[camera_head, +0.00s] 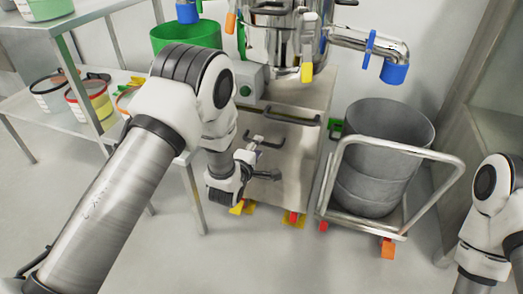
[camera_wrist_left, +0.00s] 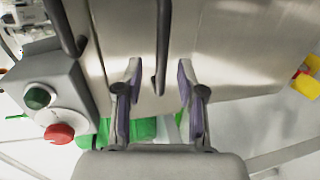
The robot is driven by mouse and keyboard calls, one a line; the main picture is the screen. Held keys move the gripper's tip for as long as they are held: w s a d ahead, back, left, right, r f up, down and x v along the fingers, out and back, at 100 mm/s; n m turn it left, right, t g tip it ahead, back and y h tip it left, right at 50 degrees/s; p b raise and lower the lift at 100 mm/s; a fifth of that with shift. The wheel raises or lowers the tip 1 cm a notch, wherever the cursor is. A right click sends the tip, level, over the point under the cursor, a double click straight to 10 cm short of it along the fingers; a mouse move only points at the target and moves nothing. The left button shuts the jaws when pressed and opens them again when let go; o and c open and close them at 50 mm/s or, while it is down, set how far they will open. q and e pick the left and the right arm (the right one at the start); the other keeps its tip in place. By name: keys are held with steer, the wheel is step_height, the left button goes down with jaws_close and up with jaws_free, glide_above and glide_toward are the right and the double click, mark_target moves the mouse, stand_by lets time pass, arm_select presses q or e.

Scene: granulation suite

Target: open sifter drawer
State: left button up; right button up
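The sifter is a shiny steel machine (camera_head: 275,45) on a steel cabinet (camera_head: 305,165). The cabinet front has a dark upper handle (camera_head: 290,118) and a lower bar handle (camera_head: 265,143). My left gripper (camera_head: 265,174) is in front of the cabinet, just below the lower handle in the head view, partly hidden by its wrist. In the left wrist view my left gripper (camera_wrist_left: 160,95) is open. A dark bar handle (camera_wrist_left: 162,45) lies in the gap between its fingers; contact is not visible. Another dark bar (camera_wrist_left: 65,25) is further left. My right gripper is out of view.
A control box (camera_wrist_left: 45,85) with green and red buttons sits beside the handles. A grey drum (camera_head: 385,150) on a wheeled trolley (camera_head: 445,160) stands right of the cabinet. A shelf table (camera_head: 40,110) with tubs is at left. The floor in front is clear.

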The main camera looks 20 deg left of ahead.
arm_select(q)
steer(key=b+x, duration=0.1)
steer(key=x, duration=0.3)
steer(key=shift+w+a+f, duration=0.1)
steer(key=shift+f, duration=0.05)
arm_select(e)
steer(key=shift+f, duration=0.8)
arm_select(q)
steer(key=shift+c, duration=0.2)
jaws_close()
